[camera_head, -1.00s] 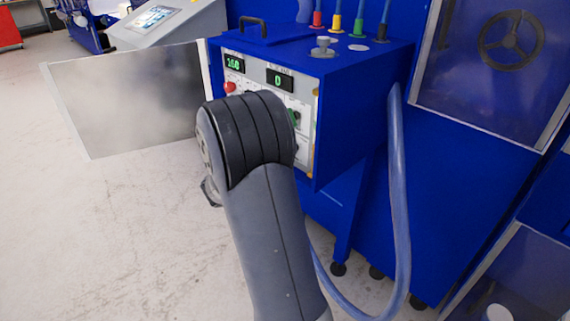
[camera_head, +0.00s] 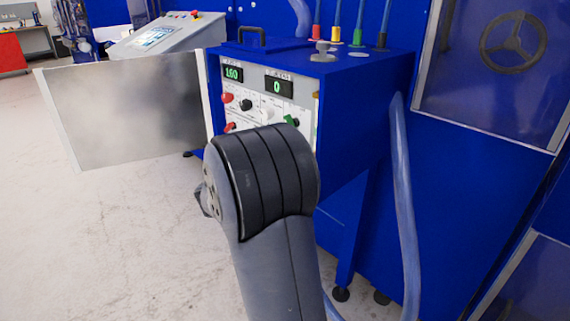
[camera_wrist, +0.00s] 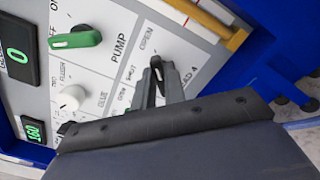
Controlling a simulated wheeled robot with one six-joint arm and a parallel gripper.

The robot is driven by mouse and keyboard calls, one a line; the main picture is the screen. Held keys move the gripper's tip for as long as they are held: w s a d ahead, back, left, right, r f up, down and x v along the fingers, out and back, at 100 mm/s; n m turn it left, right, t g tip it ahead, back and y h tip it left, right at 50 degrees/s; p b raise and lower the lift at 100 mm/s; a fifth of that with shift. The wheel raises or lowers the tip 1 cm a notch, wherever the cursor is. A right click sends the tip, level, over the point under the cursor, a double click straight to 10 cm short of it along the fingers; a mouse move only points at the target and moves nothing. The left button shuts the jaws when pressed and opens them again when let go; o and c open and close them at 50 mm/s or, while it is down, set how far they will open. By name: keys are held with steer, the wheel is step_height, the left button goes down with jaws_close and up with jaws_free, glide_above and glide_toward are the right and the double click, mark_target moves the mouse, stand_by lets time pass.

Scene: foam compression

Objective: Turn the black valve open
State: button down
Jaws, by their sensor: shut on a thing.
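In the wrist view my gripper (camera_wrist: 163,88) has its dark fingers closed around a small black handle, the black valve (camera_wrist: 156,63). It sits on the grey-white control panel (camera_wrist: 112,17) beside printed OPEN and SHUT labels. The fingers hide most of the valve, so its exact angle is hard to tell. In the head view my grey and black arm blocks the lower panel, and both gripper and valve are hidden behind it.
A green handle (camera_wrist: 75,40) by the PUMP label and a white knob (camera_wrist: 72,98) sit near my gripper. The blue cabinet (camera_head: 362,110) has an open metal door (camera_head: 125,115) at left. A blue hose (camera_head: 403,190) hangs at right.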

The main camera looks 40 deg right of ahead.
steer(key=c, duration=1.5)
jaws_free()
steer(key=shift+o, duration=0.2)
steer(key=a, duration=1)
steer(key=shift+s+a+p, duration=0.4)
steer(key=shift+s+p, duration=0.05)
steer(key=d, duration=1)
steer(key=shift+w+d, duration=0.4)
steer(key=shift+w, duration=0.05)
steer(key=shift+b, duration=0.3)
